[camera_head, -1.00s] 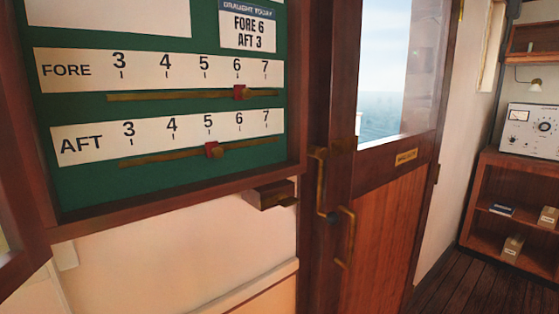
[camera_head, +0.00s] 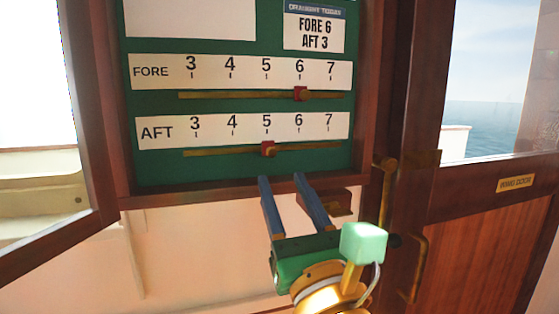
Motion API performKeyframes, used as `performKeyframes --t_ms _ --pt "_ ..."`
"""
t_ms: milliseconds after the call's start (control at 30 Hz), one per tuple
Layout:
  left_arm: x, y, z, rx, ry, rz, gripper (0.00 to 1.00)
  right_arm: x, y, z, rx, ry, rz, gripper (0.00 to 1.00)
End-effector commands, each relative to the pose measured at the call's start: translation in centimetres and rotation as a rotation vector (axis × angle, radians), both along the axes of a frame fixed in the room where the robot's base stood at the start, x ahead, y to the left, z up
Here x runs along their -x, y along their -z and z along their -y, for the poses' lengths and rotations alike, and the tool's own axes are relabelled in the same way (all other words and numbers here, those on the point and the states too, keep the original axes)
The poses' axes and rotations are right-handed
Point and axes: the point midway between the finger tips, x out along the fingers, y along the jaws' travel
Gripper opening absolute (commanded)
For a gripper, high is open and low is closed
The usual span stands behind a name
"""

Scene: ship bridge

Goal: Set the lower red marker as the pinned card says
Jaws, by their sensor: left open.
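The pinned card (camera_head: 314,32) reads "FORE 6, AFT 3". The lower red marker (camera_head: 268,149) sits on the brass AFT rail (camera_head: 215,152), at the 5 of the AFT scale (camera_head: 180,130). The upper red marker (camera_head: 300,94) sits on the FORE rail at 6. My left gripper (camera_head: 281,180) is open and empty, its two blue fingers pointing up at the board's lower edge. Its fingertips appear just below the lower red marker and apart from it. My right gripper is not in view.
The green board (camera_head: 160,174) has a dark wooden frame. A small wooden block (camera_head: 340,204) juts out below the frame, beside my left gripper's fingers. A wooden door (camera_head: 480,250) with a brass handle (camera_head: 416,266) stands at right.

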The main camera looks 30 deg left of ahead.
Motion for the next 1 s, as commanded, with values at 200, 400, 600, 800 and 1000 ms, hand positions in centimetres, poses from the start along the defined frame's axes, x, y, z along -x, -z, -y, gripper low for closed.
performKeyframes --t_ms 200,400,600,800,1000 --pt "-2.4 -1.9 -2.7 0.01 0.004 -0.007 0.5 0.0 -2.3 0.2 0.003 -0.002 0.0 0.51" --pt "-4.1 -2.7 -4.6 0.011 0.005 -0.006 0.5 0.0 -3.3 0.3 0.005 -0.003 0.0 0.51" --pt "-4.3 -2.5 -4.9 0.012 0.008 -0.006 0.5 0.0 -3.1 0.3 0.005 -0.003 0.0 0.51" --pt "-4.3 -2.5 -4.9 0.012 0.007 -0.006 0.12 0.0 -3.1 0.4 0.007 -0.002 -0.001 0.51" --pt "-4.3 -2.5 -4.9 0.012 0.007 -0.006 0.0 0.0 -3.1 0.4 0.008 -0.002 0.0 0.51"
